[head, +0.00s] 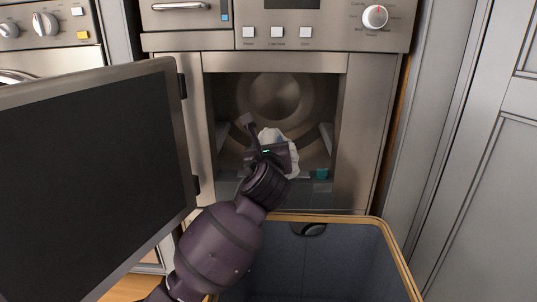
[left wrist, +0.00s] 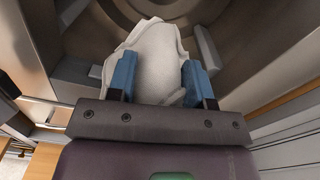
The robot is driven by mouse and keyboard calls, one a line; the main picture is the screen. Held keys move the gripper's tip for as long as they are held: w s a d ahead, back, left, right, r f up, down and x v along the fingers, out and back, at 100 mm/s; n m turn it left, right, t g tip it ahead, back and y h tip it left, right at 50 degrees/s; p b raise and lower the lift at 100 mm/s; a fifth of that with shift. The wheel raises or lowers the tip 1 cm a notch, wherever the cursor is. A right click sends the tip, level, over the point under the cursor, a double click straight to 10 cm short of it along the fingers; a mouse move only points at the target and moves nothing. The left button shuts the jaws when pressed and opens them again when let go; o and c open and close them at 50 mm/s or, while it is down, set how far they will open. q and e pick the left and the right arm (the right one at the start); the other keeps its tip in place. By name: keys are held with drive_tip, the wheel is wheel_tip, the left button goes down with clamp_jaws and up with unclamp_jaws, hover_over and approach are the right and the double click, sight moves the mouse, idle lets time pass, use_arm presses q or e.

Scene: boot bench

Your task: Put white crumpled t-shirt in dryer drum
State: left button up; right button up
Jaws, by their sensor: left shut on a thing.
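The white crumpled t-shirt (head: 291,160) is in my left gripper (head: 268,148), at the opening of the dryer drum (head: 283,92). In the left wrist view the t-shirt (left wrist: 158,65) sits between the two blue fingers of the left gripper (left wrist: 158,80), which is shut on it. The grey drum interior (left wrist: 235,25) lies beyond it. In the head view my arm and gripper hide part of the t-shirt. My right gripper is not in view.
The dryer's dark door (head: 90,170) stands open at the left. A basket with a wooden rim (head: 385,240) stands below the opening. A small teal item (head: 321,174) is at the opening's lower right. Grey cabinets (head: 480,150) are at the right.

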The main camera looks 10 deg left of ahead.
use_arm(q)
drive_tip(key=w+a, duration=0.2)
drive_tip(key=w, duration=0.7)
drive_tip(key=w+a, duration=0.1)
drive_tip(key=w, duration=0.8)
drive_tip(key=shift+a+b, duration=0.35)
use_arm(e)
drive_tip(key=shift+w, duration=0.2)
use_arm(q)
drive_tip(key=shift+f, duration=0.1)
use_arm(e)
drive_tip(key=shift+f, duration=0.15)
use_arm(q)
drive_tip(key=shift+f+b, duration=1.15)
drive_tip(key=shift+f, duration=1.1)
drive_tip(key=o, duration=1.1)
drive_tip(key=shift+c, duration=0.2)
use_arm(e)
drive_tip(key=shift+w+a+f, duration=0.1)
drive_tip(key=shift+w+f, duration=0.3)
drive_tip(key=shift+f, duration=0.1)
use_arm(q)
drive_tip(key=shift+s, duration=0.1)
